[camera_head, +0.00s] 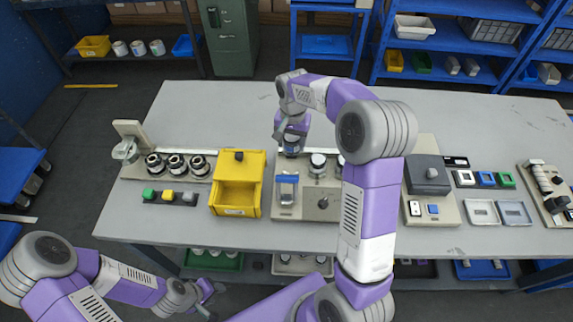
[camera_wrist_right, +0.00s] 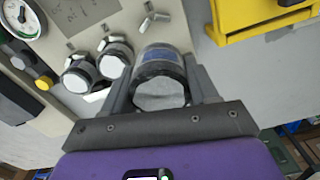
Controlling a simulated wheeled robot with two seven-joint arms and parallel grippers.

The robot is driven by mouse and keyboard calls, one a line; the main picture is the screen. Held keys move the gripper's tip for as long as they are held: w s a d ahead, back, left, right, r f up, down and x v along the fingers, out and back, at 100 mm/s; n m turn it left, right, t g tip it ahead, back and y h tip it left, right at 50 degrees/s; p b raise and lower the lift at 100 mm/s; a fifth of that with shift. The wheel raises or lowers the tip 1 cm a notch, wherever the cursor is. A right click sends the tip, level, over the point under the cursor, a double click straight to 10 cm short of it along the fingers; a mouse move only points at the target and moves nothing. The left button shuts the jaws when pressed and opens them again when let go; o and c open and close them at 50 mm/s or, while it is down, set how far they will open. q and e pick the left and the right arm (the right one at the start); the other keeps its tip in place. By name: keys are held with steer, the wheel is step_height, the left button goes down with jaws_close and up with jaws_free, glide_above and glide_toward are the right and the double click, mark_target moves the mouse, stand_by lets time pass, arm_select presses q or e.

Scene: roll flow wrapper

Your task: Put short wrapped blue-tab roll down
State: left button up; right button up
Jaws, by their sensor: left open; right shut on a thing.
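My right gripper (camera_head: 291,148) is over the back left part of the central beige board (camera_head: 315,212). In the right wrist view the gripper (camera_wrist_right: 160,75) is shut on a short grey wrapped roll (camera_wrist_right: 160,62) with a small blue tab on its side. The roll sits between the two fingers, with its pale round end toward the camera. In the head view the arm hides most of it, and I cannot tell whether it touches the board. My left gripper (camera_head: 210,290) is open and empty, low in front of the table.
Two white-topped rolls (camera_wrist_right: 80,72) (camera_wrist_right: 115,54) stand beside the held roll. An open yellow box (camera_head: 236,196) is left of the board. Several dark-and-silver rolls (camera_head: 176,164) stand further left. A grey box (camera_head: 427,172) is on the right. Bare table lies behind.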

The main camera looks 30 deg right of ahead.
mark_target(291, 168)
step_height(291, 168, down, 10)
steer(key=shift+w+f+b, duration=0.1)
steer(key=shift+f+b, duration=0.15)
steer(key=shift+b, duration=0.8)
steer(key=o, duration=1.1)
steer(key=shift+f, duration=0.15)
step_height(291, 168, up, 12)
steer(key=shift+r+p, duration=0.2)
steer(key=shift+p, duration=1.05)
